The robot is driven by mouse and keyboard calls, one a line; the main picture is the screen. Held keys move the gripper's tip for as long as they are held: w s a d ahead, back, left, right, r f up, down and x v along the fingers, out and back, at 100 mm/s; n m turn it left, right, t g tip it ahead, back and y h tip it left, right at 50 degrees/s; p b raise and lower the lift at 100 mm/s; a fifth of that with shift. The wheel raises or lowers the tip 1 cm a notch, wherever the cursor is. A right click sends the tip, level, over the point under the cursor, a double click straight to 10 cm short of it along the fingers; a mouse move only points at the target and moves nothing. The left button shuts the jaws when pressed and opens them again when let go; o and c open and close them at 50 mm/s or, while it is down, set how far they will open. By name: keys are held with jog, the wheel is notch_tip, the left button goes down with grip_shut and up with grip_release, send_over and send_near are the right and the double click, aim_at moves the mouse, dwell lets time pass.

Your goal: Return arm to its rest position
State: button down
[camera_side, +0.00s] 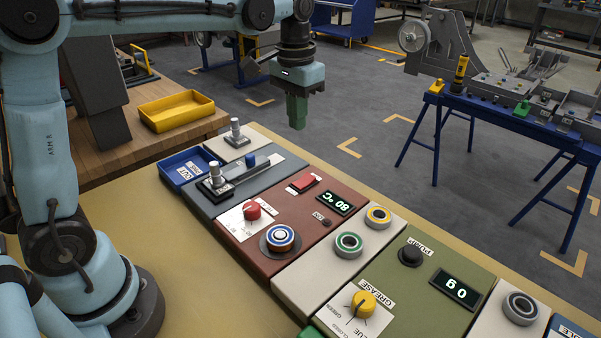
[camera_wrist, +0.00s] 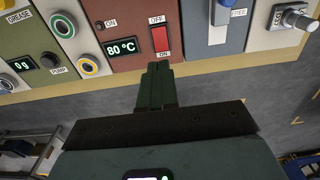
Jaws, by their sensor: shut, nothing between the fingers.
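My gripper (camera_side: 298,112) hangs pointing down in the side view, past the far edge of the row of panels and above the grey floor. Its green fingers are together with nothing between them. In the wrist view the shut fingers (camera_wrist: 158,74) lie just below the edge of the red-brown panel (camera_wrist: 128,12). The arm reaches in from the left in the side view. It touches none of the panels as far as I can see.
The red-brown panel has a red rocker switch (camera_side: 303,182), a red knob (camera_side: 251,210) and a display (camera_side: 335,203) reading 80 °C. The green panel's display (camera_side: 456,290) reads 0 g. A yellow tray (camera_side: 178,110) and blue tray (camera_side: 187,167) stand left. A blue-legged bench (camera_side: 510,115) stands right.

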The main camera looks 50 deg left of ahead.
jog(key=shift+s+r, duration=0.1)
dwell(0.3)
jog(key=s+f+t, duration=0.2)
jog(key=s+t, duration=0.1)
jog(key=s, duration=0.3)
jog(key=s+d+f+t, duration=0.1)
jog(key=s+f+t, duration=0.2)
jog(key=s, duration=0.4)
jog(key=shift+d+t, duration=0.25)
jog(key=shift+t, duration=0.25)
